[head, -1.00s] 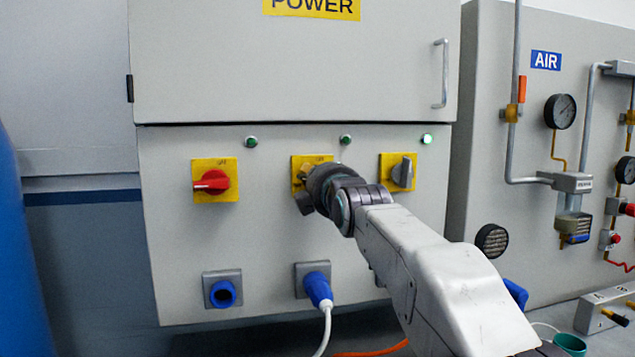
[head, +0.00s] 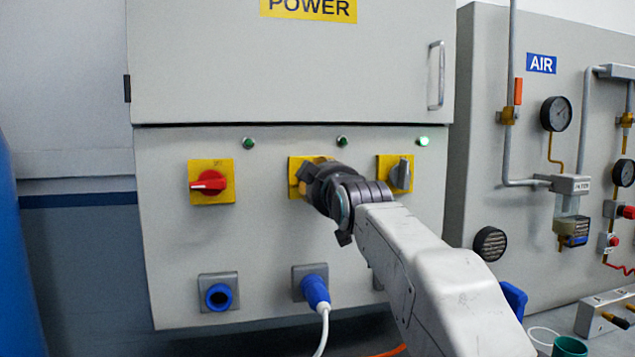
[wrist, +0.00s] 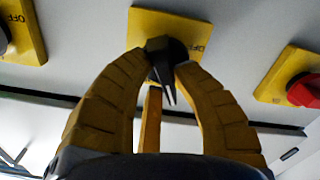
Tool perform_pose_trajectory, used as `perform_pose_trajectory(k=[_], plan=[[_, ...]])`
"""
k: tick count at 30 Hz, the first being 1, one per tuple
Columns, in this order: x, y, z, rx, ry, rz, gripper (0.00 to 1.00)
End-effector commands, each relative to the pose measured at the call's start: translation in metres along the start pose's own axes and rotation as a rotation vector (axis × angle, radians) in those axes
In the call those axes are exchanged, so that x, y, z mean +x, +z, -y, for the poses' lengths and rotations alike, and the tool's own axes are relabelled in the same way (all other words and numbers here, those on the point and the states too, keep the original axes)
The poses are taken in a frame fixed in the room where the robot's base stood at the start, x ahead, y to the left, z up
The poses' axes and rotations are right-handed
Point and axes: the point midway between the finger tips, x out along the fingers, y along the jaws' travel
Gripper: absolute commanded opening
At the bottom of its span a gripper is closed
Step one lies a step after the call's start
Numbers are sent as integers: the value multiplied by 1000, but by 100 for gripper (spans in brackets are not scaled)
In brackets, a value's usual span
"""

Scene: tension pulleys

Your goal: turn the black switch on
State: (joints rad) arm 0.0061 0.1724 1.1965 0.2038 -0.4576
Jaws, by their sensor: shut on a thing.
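The black switch (wrist: 166,72) sits on a yellow plate, which shows in the wrist view (wrist: 196,30) with an OFF mark. My gripper (wrist: 161,58) is shut on the black switch, with one yellow finger on each side of its knob. In the head view, my gripper (head: 310,174) reaches the middle yellow plate (head: 293,181) of the grey cabinet and hides the switch. The small green lamp (head: 342,142) above this plate looks dark.
A blue plug (head: 315,290) with a white cable is below. The air panel (head: 480,190) stands at the right.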

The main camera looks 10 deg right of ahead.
Motion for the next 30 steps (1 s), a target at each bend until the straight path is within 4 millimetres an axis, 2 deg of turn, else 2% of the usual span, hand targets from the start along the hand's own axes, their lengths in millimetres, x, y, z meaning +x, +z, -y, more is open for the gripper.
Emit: perform_pose_trajectory(k=[6, 15, 30], plan=[[0, -1, -1, 187, 3, -6, 0], [0, -1, -1, 374, 3, -8, 0], [-1, -1, -1, 475, 3, -10, 0]])
